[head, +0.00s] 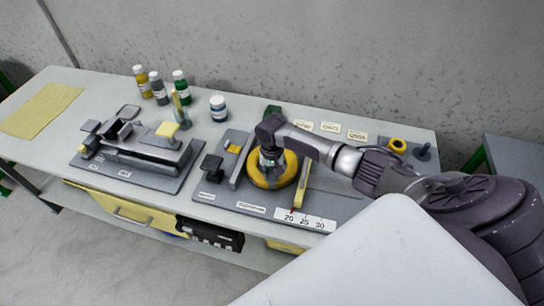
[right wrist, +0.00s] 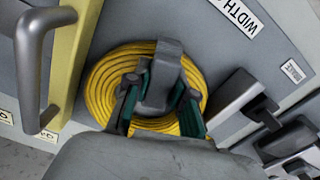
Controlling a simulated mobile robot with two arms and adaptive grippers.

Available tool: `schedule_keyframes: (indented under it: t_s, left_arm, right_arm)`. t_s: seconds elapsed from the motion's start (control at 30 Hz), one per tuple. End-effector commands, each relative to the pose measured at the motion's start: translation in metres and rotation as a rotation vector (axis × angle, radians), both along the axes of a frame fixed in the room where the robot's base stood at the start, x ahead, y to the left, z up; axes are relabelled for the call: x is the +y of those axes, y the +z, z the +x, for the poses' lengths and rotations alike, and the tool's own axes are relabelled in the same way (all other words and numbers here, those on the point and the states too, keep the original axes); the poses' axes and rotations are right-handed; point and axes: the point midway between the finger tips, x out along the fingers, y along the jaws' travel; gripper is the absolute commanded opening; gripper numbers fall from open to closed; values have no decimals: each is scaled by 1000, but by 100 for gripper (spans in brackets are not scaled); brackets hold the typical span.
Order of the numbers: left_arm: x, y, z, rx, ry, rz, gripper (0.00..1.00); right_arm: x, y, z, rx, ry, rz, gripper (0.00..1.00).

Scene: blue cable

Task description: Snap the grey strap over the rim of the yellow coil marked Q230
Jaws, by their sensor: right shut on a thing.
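The yellow coil (head: 288,172) lies flat on the grey board in the head view, partly hidden under my right gripper (head: 271,158). In the right wrist view the coil (right wrist: 104,82) shows as wound rings. My right gripper (right wrist: 163,100) is over its middle, with green-lined fingers on either side of a dark grey piece. This piece, which looks like the grey strap (right wrist: 164,62), reaches across the far part of the coil. The gripper is shut on it. Whether the strap is seated on the rim I cannot tell. No Q230 marking is legible. My left gripper is out of view.
A yellow bar with a grey handle (right wrist: 32,60) stands close beside the coil. Dark grey clamp blocks (right wrist: 240,100) are on its other side. A scale strip (head: 305,220) lies along the board's front edge. Bottles (head: 160,88) and another fixture (head: 140,150) stand further left.

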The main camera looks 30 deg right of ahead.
Motion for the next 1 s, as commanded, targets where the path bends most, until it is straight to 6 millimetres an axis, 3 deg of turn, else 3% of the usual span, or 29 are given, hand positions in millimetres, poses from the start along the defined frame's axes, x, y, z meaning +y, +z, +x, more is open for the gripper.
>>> schedule_keyframes:
  t_s: [1.0]
  left_arm:
    - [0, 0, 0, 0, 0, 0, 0]
  right_arm:
    - [0, -7, 0, 1, 0, 1, 7]
